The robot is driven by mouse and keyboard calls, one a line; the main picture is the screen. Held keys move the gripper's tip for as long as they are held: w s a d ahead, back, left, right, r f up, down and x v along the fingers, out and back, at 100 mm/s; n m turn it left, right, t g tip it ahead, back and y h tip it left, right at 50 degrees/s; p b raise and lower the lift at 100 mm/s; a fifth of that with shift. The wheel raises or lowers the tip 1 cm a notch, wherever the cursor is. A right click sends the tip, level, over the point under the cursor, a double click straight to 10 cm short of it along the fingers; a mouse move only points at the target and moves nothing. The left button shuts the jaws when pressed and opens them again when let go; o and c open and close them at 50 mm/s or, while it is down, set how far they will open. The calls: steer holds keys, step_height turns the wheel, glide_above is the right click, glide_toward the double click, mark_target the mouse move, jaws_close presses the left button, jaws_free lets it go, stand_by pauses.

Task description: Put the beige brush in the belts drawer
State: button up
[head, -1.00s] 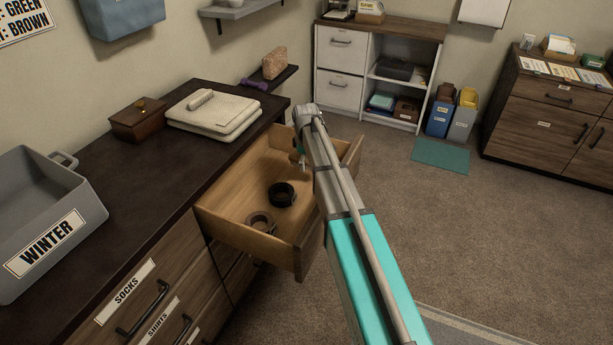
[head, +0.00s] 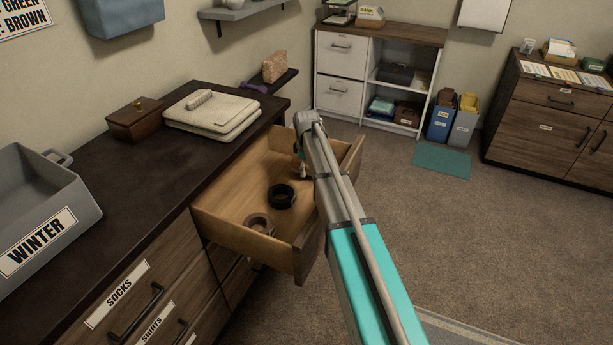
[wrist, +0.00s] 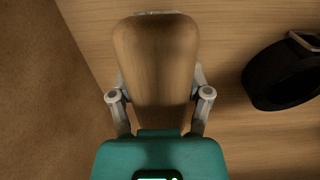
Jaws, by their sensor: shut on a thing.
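The beige brush (wrist: 155,62) shows its smooth, wood-toned back in the wrist view. My gripper (wrist: 159,85) is shut on it, one finger at each side. The open drawer shows bare wood under it in the wrist view (wrist: 225,45); in the head view its front panel (head: 255,244) is pulled out from the dresser. My gripper (head: 301,160) is inside the drawer's outline at the right, partly hidden by my arm. A black coiled belt (head: 281,196) and a brown coiled belt (head: 259,223) lie in the drawer. The brush's underside is hidden.
The dark dresser top holds a grey WINTER bin (head: 40,230), a brown wooden box (head: 138,120) and folded cream cloths (head: 212,115) with a small pale item on top. The black belt (wrist: 285,75) lies right of the brush in the wrist view. Carpet lies beyond the drawer.

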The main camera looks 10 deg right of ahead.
steer(key=shift+f+b, duration=0.6)
steer(key=shift+f, duration=0.3)
steer(key=shift+f, duration=0.15)
steer(key=o, duration=1)
step_height(320, 180, up, 12)
steer(key=p, duration=1.2)
steer(key=shift+r, duration=0.2)
